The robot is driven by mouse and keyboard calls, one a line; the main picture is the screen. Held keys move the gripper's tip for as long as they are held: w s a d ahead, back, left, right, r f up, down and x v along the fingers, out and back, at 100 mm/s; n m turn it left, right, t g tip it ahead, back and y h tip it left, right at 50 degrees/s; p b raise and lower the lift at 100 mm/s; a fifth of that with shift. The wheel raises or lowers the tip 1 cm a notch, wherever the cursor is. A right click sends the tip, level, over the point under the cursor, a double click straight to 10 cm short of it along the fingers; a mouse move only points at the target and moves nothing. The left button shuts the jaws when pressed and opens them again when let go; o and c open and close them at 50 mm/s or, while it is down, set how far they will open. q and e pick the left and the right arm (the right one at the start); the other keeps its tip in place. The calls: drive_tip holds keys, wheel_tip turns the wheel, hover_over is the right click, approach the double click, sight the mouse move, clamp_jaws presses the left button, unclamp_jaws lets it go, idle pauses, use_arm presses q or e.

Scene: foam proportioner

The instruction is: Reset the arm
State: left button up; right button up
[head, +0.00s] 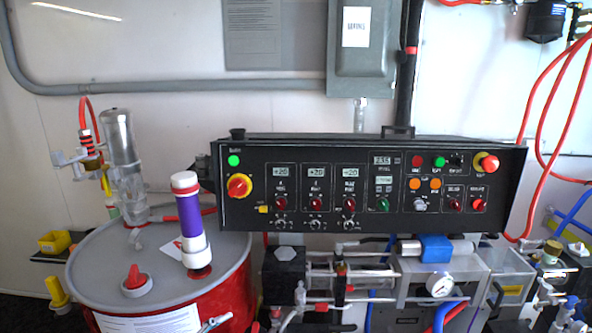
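Neither of my grippers nor my arms can be made out in the head view. The black control panel (372,222) stands in the middle, with a lit green light (233,160), a red-and-yellow rotary switch (239,186), several small displays and several knobs. A red-and-yellow emergency button (486,163) is at its upper right. Nothing of mine touches the panel.
A pressure gauge (440,285), pumps and hoses lie below the panel. Red hoses (535,130) hang at right.

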use_arm(q)
drive_tip(key=s+a+f+n+g+y, duration=0.1)
drive_tip(key=s+a+f+n, duration=0.3)
drive_tip(key=s+f, duration=0.6)
drive_tip(key=s+a+f+n+y, duration=0.3)
drive_tip(key=s+f+n, duration=0.3)
drive_tip(key=s+f, duration=0.4)
wheel_tip(320, 180, down, 4)
drive_tip(key=shift+s+a+f+g, duration=0.15)
drive_tip(key=shift+s+a+g, duration=0.1)
drive_tip(key=shift+a+g, duration=0.2)
